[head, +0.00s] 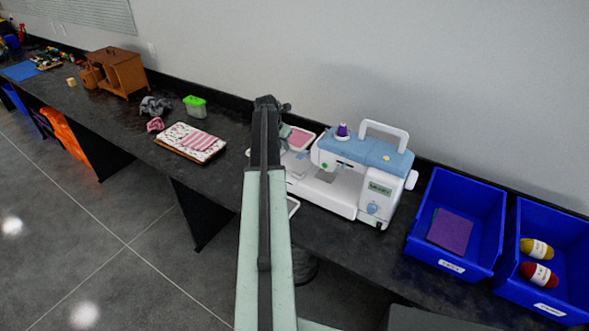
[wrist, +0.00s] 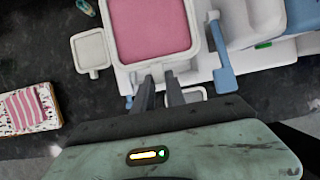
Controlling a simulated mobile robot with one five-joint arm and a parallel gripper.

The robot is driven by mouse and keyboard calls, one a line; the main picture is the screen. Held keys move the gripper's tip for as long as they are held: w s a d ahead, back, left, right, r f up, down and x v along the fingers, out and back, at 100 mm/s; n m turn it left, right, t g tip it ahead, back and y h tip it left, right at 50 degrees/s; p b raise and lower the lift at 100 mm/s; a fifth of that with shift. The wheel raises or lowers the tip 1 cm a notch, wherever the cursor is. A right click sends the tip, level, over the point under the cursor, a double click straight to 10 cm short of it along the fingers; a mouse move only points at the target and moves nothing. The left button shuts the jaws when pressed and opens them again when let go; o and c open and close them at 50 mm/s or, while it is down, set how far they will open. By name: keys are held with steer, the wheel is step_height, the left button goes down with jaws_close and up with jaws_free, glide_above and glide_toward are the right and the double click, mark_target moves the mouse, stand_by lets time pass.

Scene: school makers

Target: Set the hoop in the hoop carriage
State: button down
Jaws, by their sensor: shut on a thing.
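The hoop (head: 299,138) is a white rounded frame around pink fabric, beside the left end of the sewing machine (head: 362,170). It fills the top middle of the wrist view (wrist: 150,28). My gripper (wrist: 160,80) is shut on the hoop at its near edge. The hoop lies over the machine's white bed, but I cannot tell whether it touches it. A blue-grey bar (wrist: 223,62), which looks like the hoop carriage, stands close along the hoop's right side in the wrist view. My arm hides part of this area in the head view.
A small white frame (wrist: 90,52) lies left of the hoop. Folded cloth (head: 192,142) lies on the dark counter to the left, near a green-lidded box (head: 195,106). Blue bins (head: 457,218) stand right of the machine. The wall runs close behind.

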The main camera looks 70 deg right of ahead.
step_height(320, 180, down, 10)
steer(key=b, duration=1)
steer(key=shift+f, duration=0.15)
steer(key=shift+r, duration=0.25)
steer(key=shift+f, duration=0.2)
steer(key=c, duration=1.4)
jaws_free()
steer(key=shift+r, duration=0.1)
steer(key=shift+r+p, duration=0.35)
steer(key=p+v, duration=1)
steer(key=v, duration=0.1)
steer(key=shift+a+r+p, duration=0.15)
steer(key=shift+r+p, duration=0.1)
steer(key=shift+p, duration=0.05)
